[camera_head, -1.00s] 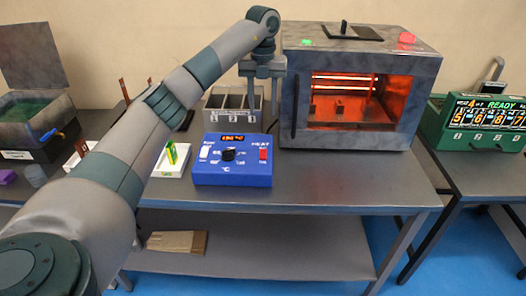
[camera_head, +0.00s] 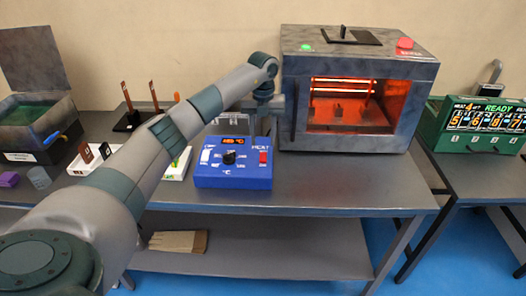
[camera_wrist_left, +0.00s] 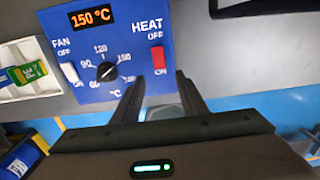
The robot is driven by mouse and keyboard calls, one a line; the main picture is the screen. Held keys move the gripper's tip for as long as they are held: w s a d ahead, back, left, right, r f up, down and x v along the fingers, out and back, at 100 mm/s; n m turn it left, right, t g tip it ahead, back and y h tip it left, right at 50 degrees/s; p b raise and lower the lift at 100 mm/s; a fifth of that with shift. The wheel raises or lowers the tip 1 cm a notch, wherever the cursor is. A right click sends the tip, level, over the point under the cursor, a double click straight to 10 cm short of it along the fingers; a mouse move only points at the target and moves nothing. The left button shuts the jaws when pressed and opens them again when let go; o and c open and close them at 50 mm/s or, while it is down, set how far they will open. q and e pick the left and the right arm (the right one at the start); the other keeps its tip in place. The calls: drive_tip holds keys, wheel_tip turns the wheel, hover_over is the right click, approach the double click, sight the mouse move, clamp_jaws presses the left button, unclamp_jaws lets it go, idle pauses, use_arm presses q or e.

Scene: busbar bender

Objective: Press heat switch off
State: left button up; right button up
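The blue control box (camera_head: 232,176) stands on the table in front of the oven. Its red heat switch (camera_head: 263,157) is on the right side of its face, under the HEAT and OFF labels; the switch also shows in the left wrist view (camera_wrist_left: 158,58). The display (camera_wrist_left: 95,17) reads 150 °C. My left gripper (camera_wrist_left: 160,78) is open and empty, its two fingers apart below the heat switch in the left wrist view. In the head view the left gripper (camera_head: 262,122) hangs just above the box's right rear. My right gripper is out of view.
The oven (camera_head: 360,90) glows orange inside, with a green and a red button on top. A white tray (camera_head: 178,163) lies left of the box. A green READY counter (camera_head: 480,122) stands on the right table. The tabletop right of the box is clear.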

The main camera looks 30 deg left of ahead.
sight(263, 160)
use_arm(q)
wheel_tip(263, 160, down, 8)
drive_tip(key=shift+r+p, duration=0.2)
drive_tip(key=shift+p, duration=0.85)
drive_tip(key=shift+c, duration=0.3)
clamp_jaws()
